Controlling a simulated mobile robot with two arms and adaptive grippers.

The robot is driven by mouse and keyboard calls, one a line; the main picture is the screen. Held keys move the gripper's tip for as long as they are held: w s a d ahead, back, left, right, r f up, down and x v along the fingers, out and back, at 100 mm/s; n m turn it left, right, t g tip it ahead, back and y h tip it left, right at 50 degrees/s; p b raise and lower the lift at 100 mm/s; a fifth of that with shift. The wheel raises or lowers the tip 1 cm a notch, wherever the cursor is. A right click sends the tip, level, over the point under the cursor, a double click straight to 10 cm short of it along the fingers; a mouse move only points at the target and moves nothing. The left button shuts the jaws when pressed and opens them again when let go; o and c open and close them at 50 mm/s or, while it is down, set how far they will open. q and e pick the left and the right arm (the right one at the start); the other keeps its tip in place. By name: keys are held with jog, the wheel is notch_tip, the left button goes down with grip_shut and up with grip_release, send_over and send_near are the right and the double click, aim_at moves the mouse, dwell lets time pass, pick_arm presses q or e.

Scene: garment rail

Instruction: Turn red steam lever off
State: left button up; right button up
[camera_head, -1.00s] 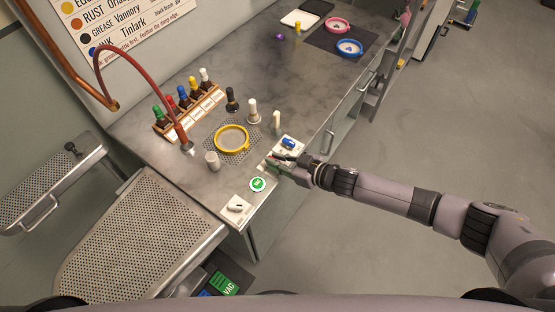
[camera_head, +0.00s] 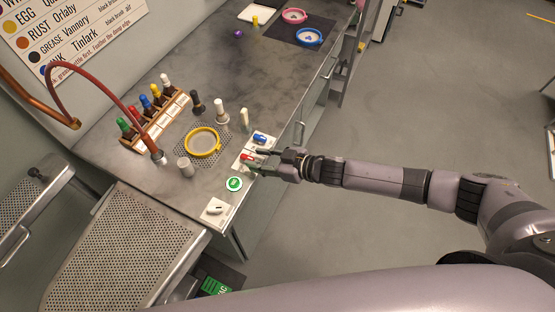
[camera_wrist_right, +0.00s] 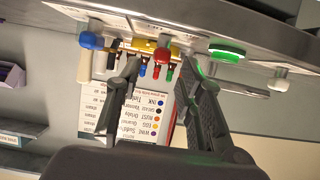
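The red steam lever (camera_head: 248,156) sits on a white plate at the front edge of the steel bench, between a blue lever (camera_head: 260,138) and a round green button (camera_head: 234,184). My right gripper (camera_head: 262,160) is at the bench edge, close beside the red lever. In the right wrist view its two dark fingers (camera_wrist_right: 165,85) are spread apart, and the red lever (camera_wrist_right: 162,54) shows between and beyond their tips. I cannot tell whether a finger touches it. My left gripper is not in view.
A white switch (camera_head: 215,209) is on the near bench corner. A yellow hoop (camera_head: 203,142) lies on a perforated plate, with a bottle rack (camera_head: 158,120) and a red hose (camera_head: 104,84) behind. A perforated board (camera_head: 122,245) stands at left. The floor at right is clear.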

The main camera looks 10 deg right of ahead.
jog(key=v, duration=0.8)
jog(key=shift+s+d, duration=0.2)
jog(key=shift+r, duration=0.1)
jog(key=w+d+f+m+t+h+b, duration=0.2)
jog(key=w+d+f+h+b, duration=0.15)
jog(key=f, duration=0.85)
jog(key=s+d+f+m+g+h+b, duration=0.1)
jog(key=s+d+f+m+h, duration=0.2)
jog(key=f, duration=0.5)
jog(key=s+d+f+h, duration=0.1)
jog(key=s+d+f, duration=0.1)
jog(key=d+f, duration=0.5)
jog(key=s+d+f+m+g+h+b, duration=0.1)
jog(key=s+f+m+g+h+b, duration=0.15)
jog(key=s+f, duration=1.15)
jog(key=s+f+g, duration=0.2)
jog(key=s+f, duration=0.2)
jog(key=s, duration=0.7)
jog(key=s+f+m+g+h, duration=0.1)
jog(key=s+f+g, duration=0.2)
jog(key=s, duration=0.9)
jog(key=shift+s+a+f, duration=0.2)
jog(key=shift+a+f, duration=0.15)
jog(key=shift+a, duration=0.15)
